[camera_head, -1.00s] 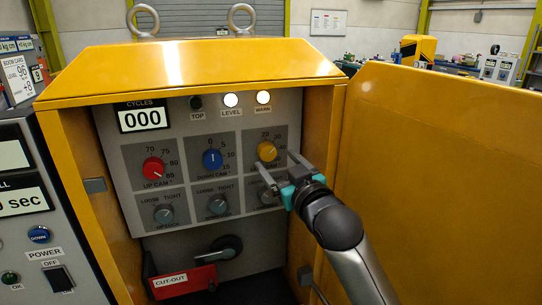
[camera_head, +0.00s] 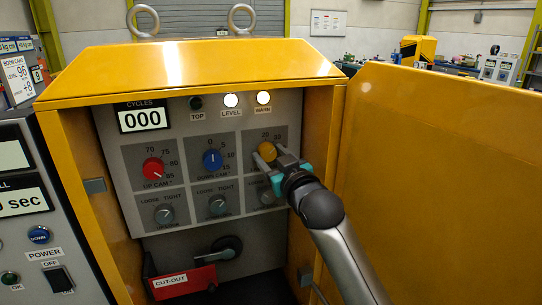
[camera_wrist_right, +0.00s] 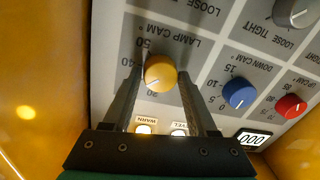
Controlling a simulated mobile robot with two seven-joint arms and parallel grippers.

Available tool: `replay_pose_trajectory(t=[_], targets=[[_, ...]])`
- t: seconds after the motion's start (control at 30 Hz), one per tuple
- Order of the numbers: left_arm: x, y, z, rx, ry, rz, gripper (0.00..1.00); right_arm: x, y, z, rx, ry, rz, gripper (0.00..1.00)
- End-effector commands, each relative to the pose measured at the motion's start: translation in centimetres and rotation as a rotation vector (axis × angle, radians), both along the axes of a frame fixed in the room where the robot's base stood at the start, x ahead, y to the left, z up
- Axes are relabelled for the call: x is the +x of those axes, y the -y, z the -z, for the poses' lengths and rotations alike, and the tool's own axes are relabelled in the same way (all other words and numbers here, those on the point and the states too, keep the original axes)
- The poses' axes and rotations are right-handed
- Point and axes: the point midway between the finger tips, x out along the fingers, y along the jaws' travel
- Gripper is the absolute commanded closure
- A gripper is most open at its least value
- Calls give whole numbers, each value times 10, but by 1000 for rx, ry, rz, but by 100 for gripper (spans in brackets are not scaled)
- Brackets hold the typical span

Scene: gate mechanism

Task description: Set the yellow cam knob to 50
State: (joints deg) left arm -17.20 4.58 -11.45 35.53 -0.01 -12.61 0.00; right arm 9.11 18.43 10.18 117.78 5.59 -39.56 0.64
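The yellow cam knob (camera_head: 267,148) is at the upper right of the grey panel, partly covered by my right gripper (camera_head: 268,155) in the head view. In the right wrist view, which is upside down, the yellow knob (camera_wrist_right: 160,72) sits between the two fingertips of my right gripper (camera_wrist_right: 162,75). Narrow gaps show on both sides, so the gripper is open around it. My left gripper is not in view.
The blue knob (camera_head: 212,159) and red knob (camera_head: 154,170) are left of the yellow one. Grey LOOSE/TIGHT knobs (camera_head: 217,205) sit below. The open yellow door (camera_head: 440,180) stands right of my right arm. A red CUT-OUT handle (camera_head: 183,281) is low on the cabinet.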

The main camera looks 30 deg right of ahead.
Motion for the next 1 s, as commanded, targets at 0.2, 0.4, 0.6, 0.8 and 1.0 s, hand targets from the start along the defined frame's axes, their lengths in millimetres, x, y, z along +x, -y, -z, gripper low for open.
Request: replay_pose_trajectory(t=[0.2,0.4,0.6,0.8,1.0], targets=[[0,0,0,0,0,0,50,0,0,0,0,0,0,68],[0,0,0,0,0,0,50,0,0,0,0,0,0,90],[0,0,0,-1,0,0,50,0,0,0,2,-1,0,100],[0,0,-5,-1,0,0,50,0,0,0,34,6,0,100],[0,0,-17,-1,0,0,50,0,0,-1,134,28,0,100]])
